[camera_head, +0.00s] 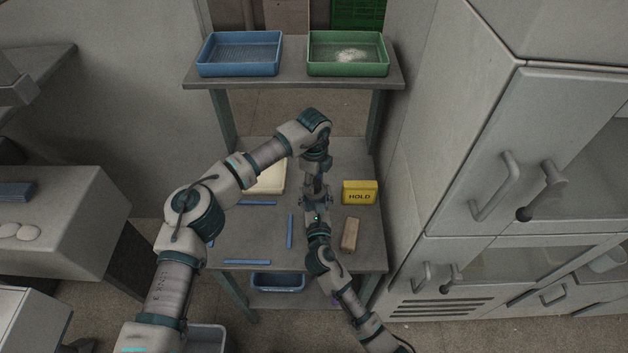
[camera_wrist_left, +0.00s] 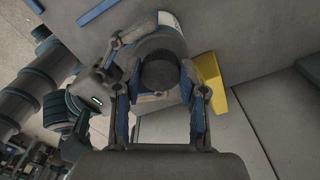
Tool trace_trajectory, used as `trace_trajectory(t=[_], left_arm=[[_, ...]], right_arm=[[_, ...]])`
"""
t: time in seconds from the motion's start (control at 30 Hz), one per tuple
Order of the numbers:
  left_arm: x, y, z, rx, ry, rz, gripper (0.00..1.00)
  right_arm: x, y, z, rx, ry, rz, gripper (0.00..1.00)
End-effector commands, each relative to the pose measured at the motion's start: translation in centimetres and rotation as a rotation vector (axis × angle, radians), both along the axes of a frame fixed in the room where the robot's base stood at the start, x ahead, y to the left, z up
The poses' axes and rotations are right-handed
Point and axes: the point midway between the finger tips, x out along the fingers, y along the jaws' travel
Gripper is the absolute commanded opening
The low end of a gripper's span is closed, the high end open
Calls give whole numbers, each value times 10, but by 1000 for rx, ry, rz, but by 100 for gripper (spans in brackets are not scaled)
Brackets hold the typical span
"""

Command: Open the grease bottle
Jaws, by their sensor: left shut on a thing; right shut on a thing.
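The grease bottle shows in the left wrist view as a pale rounded body (camera_wrist_left: 166,22) with a dark round cap (camera_wrist_left: 158,72) facing the camera. My left gripper (camera_wrist_left: 160,100) comes down from above, its fingers on both sides of the cap and shut on it. In the head view my left gripper (camera_head: 315,188) is directly above my right gripper (camera_head: 317,217), over the table. My right gripper is shut on the bottle's body from the near side. In the head view the two grippers hide most of the bottle. I cannot tell whether the cap is loosened.
The table (camera_head: 235,245) holds a yellow HOLD block (camera_head: 360,192), a brown block (camera_head: 350,235), a cream tray (camera_head: 268,180) and several blue strips (camera_head: 290,231). A shelf above bears a blue tray (camera_head: 240,54) and a green tray (camera_head: 347,54). A grey cabinet (camera_head: 480,160) stands close on the right.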

Motion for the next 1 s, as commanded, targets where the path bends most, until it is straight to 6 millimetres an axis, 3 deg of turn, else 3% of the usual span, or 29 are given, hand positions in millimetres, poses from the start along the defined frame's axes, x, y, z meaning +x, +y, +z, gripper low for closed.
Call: trace_trajectory(t=[0.7,1.0], left_arm=[[0,0,22,1,3,-1,0],[0,0,22,-1,3,-3,0]], right_arm=[[1,-4,-5,-3,10,-8,0],[1,-1,-4,-1,8,-3,0]])
